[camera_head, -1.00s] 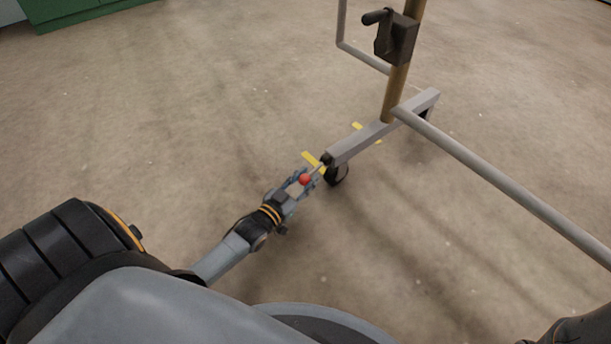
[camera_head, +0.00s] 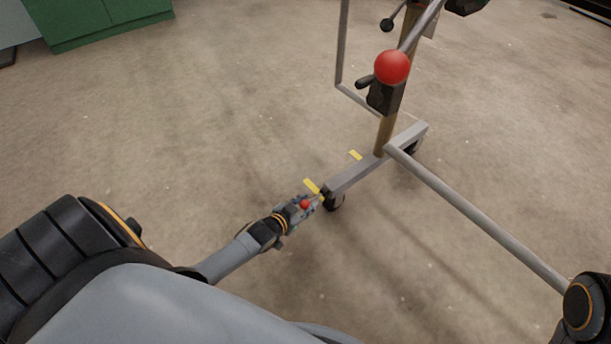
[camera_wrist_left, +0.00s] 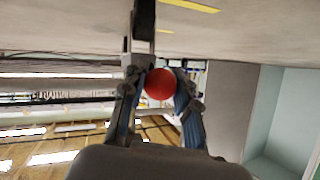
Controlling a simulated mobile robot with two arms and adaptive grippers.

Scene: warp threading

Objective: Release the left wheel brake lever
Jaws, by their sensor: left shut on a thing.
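The left wheel brake lever ends in a small red ball knob (camera_head: 305,205), low by the wheel (camera_head: 335,202) at the near end of the grey frame foot (camera_head: 352,178). My left gripper (camera_head: 309,203) is shut around this knob, close to the floor. In the left wrist view the red knob (camera_wrist_left: 159,84) sits between the two fingers of the left gripper (camera_wrist_left: 161,74). The lever's thin shaft is mostly hidden by the fingers. Part of my right arm shows at the lower right edge, but its gripper is out of view.
A brown post (camera_head: 386,135) rises from the foot and carries a black crank box (camera_head: 385,97). A larger red ball (camera_head: 392,67) on a grey rod is above it. A grey rail (camera_head: 470,215) runs to the right. Yellow floor marks (camera_head: 313,187) lie beside the foot. A green cabinet (camera_head: 95,22) stands at the back left.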

